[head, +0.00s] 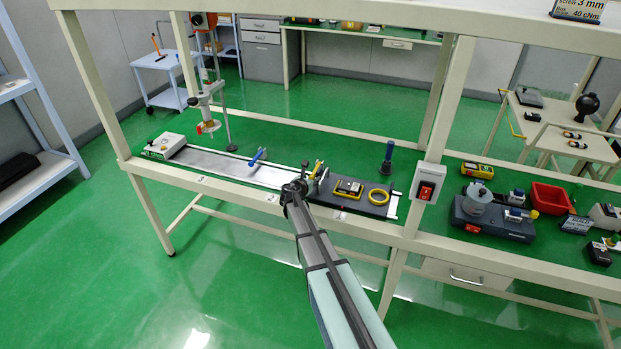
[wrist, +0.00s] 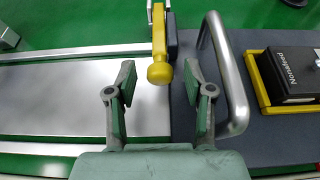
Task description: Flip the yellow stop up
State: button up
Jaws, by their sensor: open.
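The yellow stop (wrist: 159,40) is a lever with a round knob at its near end. In the wrist view it comes in from the top edge, and its knob appears between my fingertips; no contact shows and the depth gap is hard to judge. My gripper (wrist: 159,82) is open, with one finger on each side of the knob and nothing held. In the head view, the yellow stop (head: 317,169) shows small beside the dark plate, just beyond my gripper (head: 298,183).
A curved metal handle (wrist: 236,75) stands close right of my right finger. A yellow-framed black box (wrist: 290,75) lies farther right on the dark plate. Left is a bare metal track (wrist: 55,95). A blue lever (head: 257,157) and a yellow ring (head: 379,197) flank the area.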

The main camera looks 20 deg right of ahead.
jog(key=shift+w+d+f, duration=0.1)
grip_shut()
